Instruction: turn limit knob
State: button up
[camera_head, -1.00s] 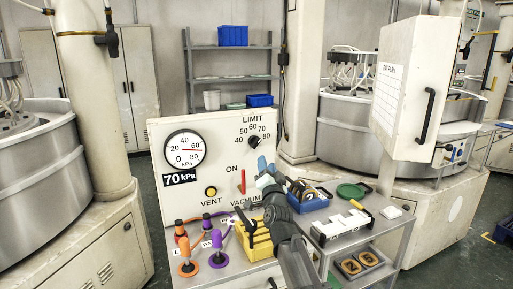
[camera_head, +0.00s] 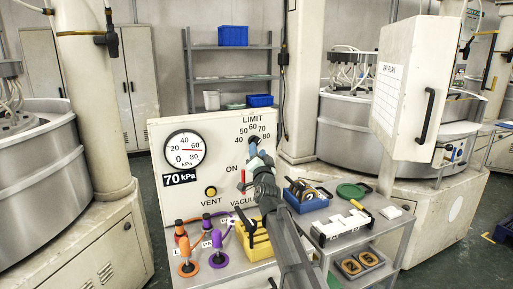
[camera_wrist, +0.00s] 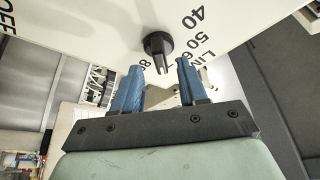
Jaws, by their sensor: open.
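The limit knob (camera_wrist: 157,46) is a black round knob with a raised bar grip on the white panel (camera_head: 165,205). The wrist view shows it upside down, with the printed numbers beside it. In the head view it sits under the LIMIT scale and my gripper (camera_head: 255,150) mostly covers it. In the wrist view my gripper (camera_wrist: 158,68) has its two blue fingers apart, one each side of the knob's bar end. I cannot tell whether the tips reach past the bar. Nothing is held.
The panel also has a dial gauge (camera_head: 185,150) with a 70 kPa label, a yellow VENT button (camera_head: 211,191) and a red VACUUM lever (camera_head: 242,181).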

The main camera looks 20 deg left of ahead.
jog(key=shift+x, duration=1.95)
grip_shut()
